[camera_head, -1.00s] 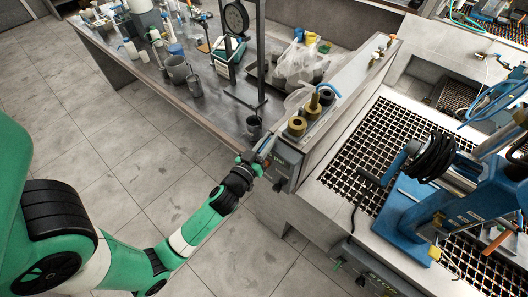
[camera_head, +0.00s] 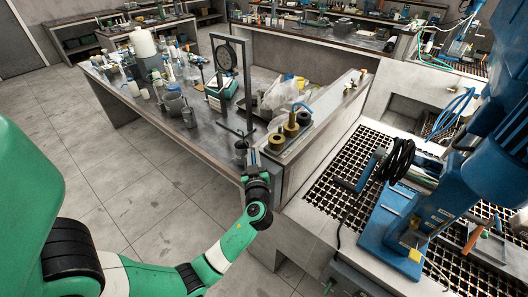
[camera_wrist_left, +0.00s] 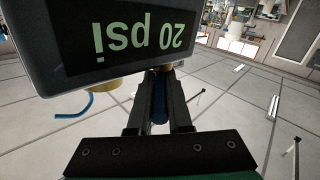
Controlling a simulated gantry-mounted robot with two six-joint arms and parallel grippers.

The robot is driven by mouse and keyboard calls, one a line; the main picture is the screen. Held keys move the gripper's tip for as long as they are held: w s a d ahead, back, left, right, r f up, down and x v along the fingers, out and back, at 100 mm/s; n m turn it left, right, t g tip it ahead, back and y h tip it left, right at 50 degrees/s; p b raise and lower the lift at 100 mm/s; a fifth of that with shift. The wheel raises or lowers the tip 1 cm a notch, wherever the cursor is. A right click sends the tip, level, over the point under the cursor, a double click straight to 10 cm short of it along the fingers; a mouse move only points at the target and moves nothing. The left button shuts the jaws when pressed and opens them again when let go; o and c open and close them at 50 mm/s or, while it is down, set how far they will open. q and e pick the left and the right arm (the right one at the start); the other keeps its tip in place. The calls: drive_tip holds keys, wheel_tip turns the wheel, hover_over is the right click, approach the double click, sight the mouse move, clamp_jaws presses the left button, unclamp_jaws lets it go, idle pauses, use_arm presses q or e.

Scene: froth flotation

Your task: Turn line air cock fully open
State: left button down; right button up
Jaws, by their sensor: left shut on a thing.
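My left gripper (camera_head: 254,163) is at the near end of the grey ledge beside the bench, with its fingers pointing away from me. In the left wrist view its two dark fingers (camera_wrist_left: 160,100) are shut on a narrow dark blue piece (camera_wrist_left: 160,108), which looks like the handle of the line air cock. A brass fitting (camera_wrist_left: 166,69) shows just beyond the fingertips, partly hidden. Above them is a dark box with an upside-down "20 psi" display (camera_wrist_left: 137,37). How far the cock is turned cannot be told. My right gripper is not in view.
A bench (camera_head: 200,137) with vessels and a dial gauge (camera_head: 224,62) on a stand lies left of the ledge. Brass-coloured cylinders (camera_head: 291,125) stand on the ledge. A blue machine (camera_head: 392,222) stands on the grating at right. The floor at left is clear.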

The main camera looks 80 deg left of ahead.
use_arm(q)
drive_tip(key=shift+f, duration=0.15)
drive_tip(key=c, duration=0.8)
unclamp_jaws()
drive_tip(key=shift+c, duration=0.2)
